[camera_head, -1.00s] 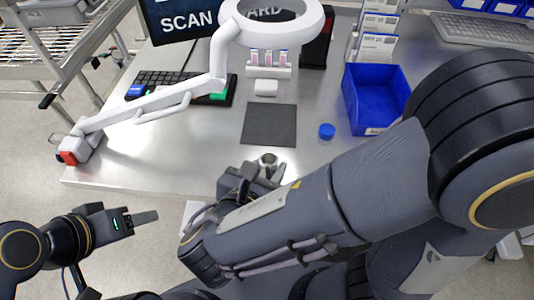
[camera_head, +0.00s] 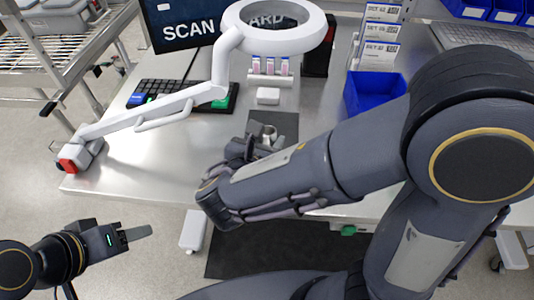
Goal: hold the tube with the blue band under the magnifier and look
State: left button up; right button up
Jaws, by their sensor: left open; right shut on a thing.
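The magnifier (camera_head: 318,30) is a white ring on a jointed white arm over the back of the table. My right gripper (camera_head: 262,143) is shut on a small silvery round-ended thing (camera_head: 268,138) over the dark mat, in front of the magnifier. No blue band shows on this thing, and I cannot tell whether it is the tube. Several tubes with pink labels (camera_head: 270,66) stand in a white rack below the ring; no blue band shows on them. My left gripper (camera_head: 135,234) is open and empty, low at the left, off the table's front edge.
The dark mat (camera_head: 275,119) is partly covered by my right gripper. A blue bin (camera_head: 370,90) stands right, partly behind my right arm. A keyboard (camera_head: 160,92), a screen (camera_head: 175,25) and boxes (camera_head: 378,40) stand further back. The table's left front is clear.

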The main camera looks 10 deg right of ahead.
jog(key=shift+w+d, duration=0.5)
jog(key=shift+w, duration=1.2)
jog(key=shift+w+d, duration=0.5)
jog(key=shift+w, duration=1.25)
jog(key=shift+w+d, duration=0.5)
jog(key=shift+w, duration=1.2)
jog(key=shift+s+a, duration=0.1)
